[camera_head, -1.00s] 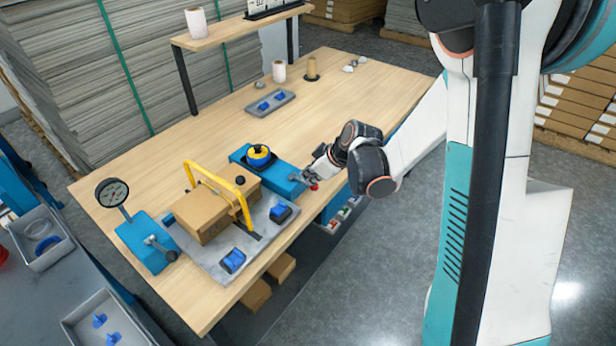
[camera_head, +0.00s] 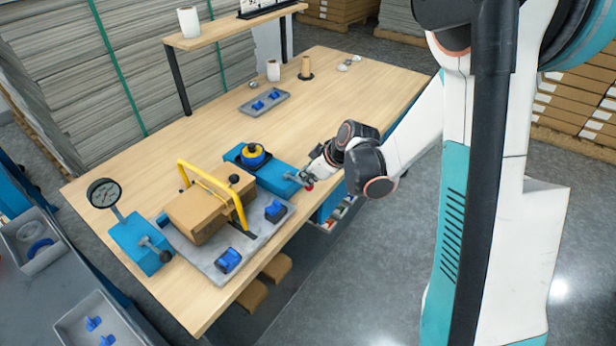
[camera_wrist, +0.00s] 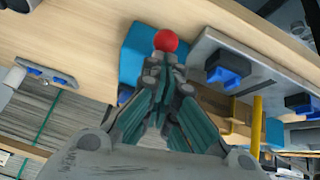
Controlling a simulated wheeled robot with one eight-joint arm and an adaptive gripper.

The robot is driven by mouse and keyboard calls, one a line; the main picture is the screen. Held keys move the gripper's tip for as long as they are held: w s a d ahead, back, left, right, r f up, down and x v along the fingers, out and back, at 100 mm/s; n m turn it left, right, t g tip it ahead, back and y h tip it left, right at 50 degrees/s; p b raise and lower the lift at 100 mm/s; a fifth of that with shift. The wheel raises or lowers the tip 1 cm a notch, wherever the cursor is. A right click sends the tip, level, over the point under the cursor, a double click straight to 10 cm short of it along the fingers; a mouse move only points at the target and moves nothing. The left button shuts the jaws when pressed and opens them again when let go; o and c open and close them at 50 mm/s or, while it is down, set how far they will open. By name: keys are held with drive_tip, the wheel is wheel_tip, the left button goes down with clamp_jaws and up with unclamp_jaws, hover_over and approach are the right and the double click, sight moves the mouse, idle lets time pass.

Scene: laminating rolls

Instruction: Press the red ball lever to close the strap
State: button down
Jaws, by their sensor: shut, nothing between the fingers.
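The red ball of the lever (camera_head: 309,187) is at the right end of a blue block (camera_head: 277,180) near the table's front edge. In the wrist view the red ball (camera_wrist: 166,40) is just beyond my fingertips, in front of the blue body (camera_wrist: 138,48). My gripper (camera_head: 303,178) is shut and empty, with its tips at the ball; I cannot tell whether they touch it. A yellow strap (camera_head: 208,181) arches over a cardboard box (camera_head: 196,212) on a grey plate (camera_head: 218,268).
Blue clamps (camera_head: 229,260) sit on the plate's front side. A blue gauge stand (camera_head: 140,243) with a dial is to the left. A grey tray (camera_head: 264,102) and upright rolls (camera_head: 273,70) are farther back. The table's middle is clear.

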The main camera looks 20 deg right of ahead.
drive_tip(key=a+p+v, duration=0.1)
drive_tip(key=p+v, duration=0.3)
drive_tip(key=v, duration=0.7)
drive_tip(key=shift+r+p, duration=0.3)
drive_tip(key=shift+r, duration=0.1)
drive_tip(key=shift+w, duration=0.1)
wheel_tip(320, 180, up, 19)
drive_tip(key=a+m+t+h, duration=0.2)
drive_tip(key=m+t+h, duration=0.1)
drive_tip(key=m, duration=0.4)
drive_tip(key=s+f+m+g, duration=0.1)
drive_tip(key=s+f, duration=0.2)
drive_tip(key=s, duration=0.7)
drive_tip(key=s+f+g, duration=0.1)
drive_tip(key=s+f, duration=0.3)
drive_tip(key=s, duration=0.6)
drive_tip(key=shift+s+a+m+h+b, duration=0.25)
drive_tip(key=shift+a+m+h+b, duration=0.15)
drive_tip(key=shift+b, duration=0.05)
